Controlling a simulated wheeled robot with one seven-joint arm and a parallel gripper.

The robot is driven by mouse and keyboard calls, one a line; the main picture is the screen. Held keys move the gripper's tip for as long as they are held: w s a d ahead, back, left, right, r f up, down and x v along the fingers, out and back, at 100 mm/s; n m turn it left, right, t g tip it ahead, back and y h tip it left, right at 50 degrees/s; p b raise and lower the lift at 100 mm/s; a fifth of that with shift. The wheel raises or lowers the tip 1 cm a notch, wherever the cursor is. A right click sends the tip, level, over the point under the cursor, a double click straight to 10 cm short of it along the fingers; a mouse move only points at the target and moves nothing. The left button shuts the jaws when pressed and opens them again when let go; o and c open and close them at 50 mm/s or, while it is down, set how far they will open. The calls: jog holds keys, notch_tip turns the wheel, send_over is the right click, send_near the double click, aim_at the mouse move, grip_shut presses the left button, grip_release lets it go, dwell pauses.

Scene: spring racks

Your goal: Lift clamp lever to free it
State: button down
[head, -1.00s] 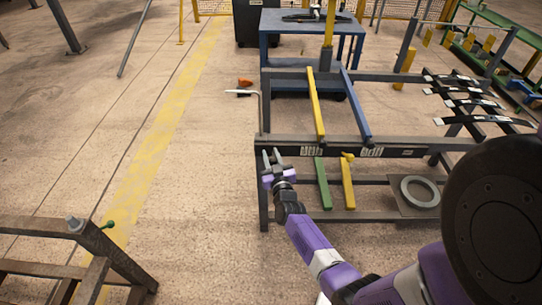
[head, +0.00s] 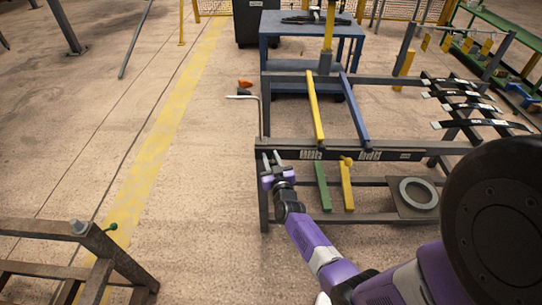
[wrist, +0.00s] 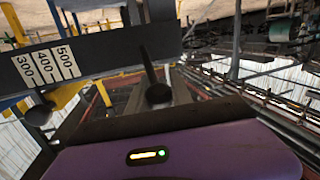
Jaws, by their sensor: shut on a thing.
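In the wrist view a dark pointed lever (wrist: 148,66) rises from a round hub, just beyond my purple gripper housing. The beam (wrist: 110,47) passes behind it with a white scale marked 300, 400 and 500. The fingertips and their contact are hidden there.
Yellow (head: 316,112) and blue (head: 357,112) bars slope behind the beam. Green (head: 322,185) and yellow (head: 347,187) bars hang below it, near a grey ring (head: 418,193). Dark leaf springs (head: 475,107) lie at right.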

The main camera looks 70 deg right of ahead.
dwell(0.4)
jog(key=c, duration=1.1)
grip_release()
jog(key=shift+c, duration=0.2)
jog(key=v, duration=0.7)
jog(key=shift+s+a+r, duration=0.2)
jog(key=shift+r, duration=0.05)
